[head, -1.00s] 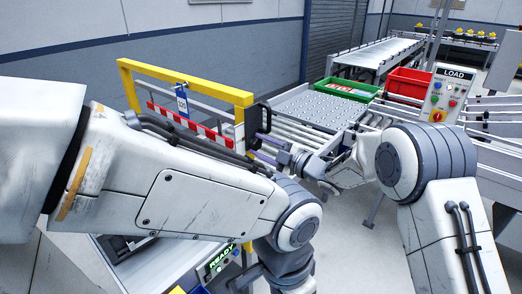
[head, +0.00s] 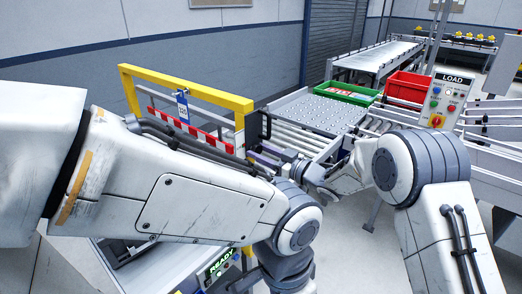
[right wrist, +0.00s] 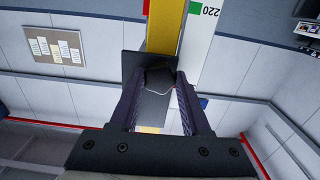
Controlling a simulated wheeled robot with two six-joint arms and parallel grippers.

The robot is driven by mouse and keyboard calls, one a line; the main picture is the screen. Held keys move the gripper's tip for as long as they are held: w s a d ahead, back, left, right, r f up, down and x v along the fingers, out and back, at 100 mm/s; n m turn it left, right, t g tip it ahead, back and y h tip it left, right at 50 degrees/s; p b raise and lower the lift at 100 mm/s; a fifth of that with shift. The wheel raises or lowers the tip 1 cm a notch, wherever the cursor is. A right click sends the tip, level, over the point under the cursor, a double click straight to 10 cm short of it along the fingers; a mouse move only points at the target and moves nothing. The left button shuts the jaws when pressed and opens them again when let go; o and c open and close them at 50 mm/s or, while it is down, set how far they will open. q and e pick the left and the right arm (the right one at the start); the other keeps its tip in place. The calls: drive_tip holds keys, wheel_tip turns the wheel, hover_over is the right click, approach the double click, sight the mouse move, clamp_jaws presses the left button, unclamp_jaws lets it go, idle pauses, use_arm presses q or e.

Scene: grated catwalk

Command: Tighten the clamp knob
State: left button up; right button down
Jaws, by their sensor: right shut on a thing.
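The clamp knob (right wrist: 160,78) is a dark, faceted piece in the right wrist view. It sits between the two fingers of my right gripper (right wrist: 160,92), which is shut on it. A black plate (right wrist: 133,66) lies right behind the knob, against a yellow bar. In the head view my right gripper (head: 262,157) is small and partly hidden behind my left arm, near a black bracket (head: 265,124) on the yellow frame's right post. The knob cannot be made out there. My left arm crosses the foreground, and its gripper is out of view.
A yellow frame (head: 190,88) with a red-and-white striped bar (head: 205,138) stands beside the roller conveyor (head: 300,138). A green bin (head: 347,93) and a red bin (head: 407,85) stand farther back. A LOAD control box (head: 443,98) is at right.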

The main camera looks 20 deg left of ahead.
drive_tip(key=m+p, duration=0.2)
drive_tip(key=m, duration=0.4)
drive_tip(key=shift+m, duration=0.3)
idle(0.4)
drive_tip(key=shift+c, duration=1.8)
unclamp_jaws()
drive_tip(key=shift+d, duration=0.15)
